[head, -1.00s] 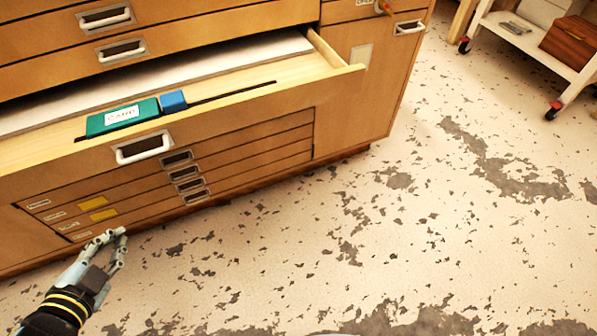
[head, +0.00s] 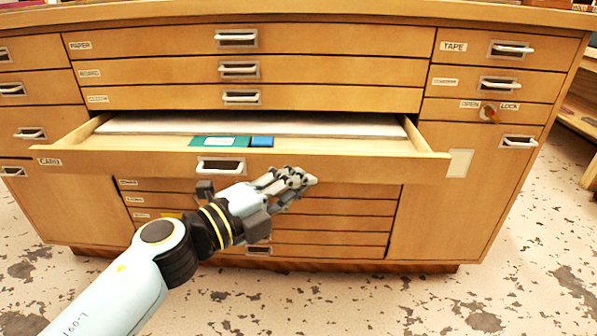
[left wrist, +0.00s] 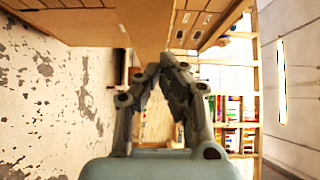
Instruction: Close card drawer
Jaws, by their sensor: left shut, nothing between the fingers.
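The card drawer (head: 330,164) is pulled out of the wooden cabinet (head: 420,220), its front panel standing well forward. It has a white handle (head: 220,167) and a label at its left end. Inside lie a large white sheet (head: 300,126), a green card box (head: 212,142) and a small blue block (head: 262,141). My left gripper (head: 308,181) is shut and empty in front of the drawer's lower edge, right of the handle. I cannot tell whether it touches the panel. Its closed fingers (left wrist: 168,60) also show in the left wrist view, close to a wooden panel. My right gripper is out of view.
Shut drawers lie above, below and beside the card drawer. An orange key (head: 489,113) sits in a lock at the right, marked OPEN and LOCK. The speckled floor in front is clear. Shelves with several books (left wrist: 232,108) show in the left wrist view.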

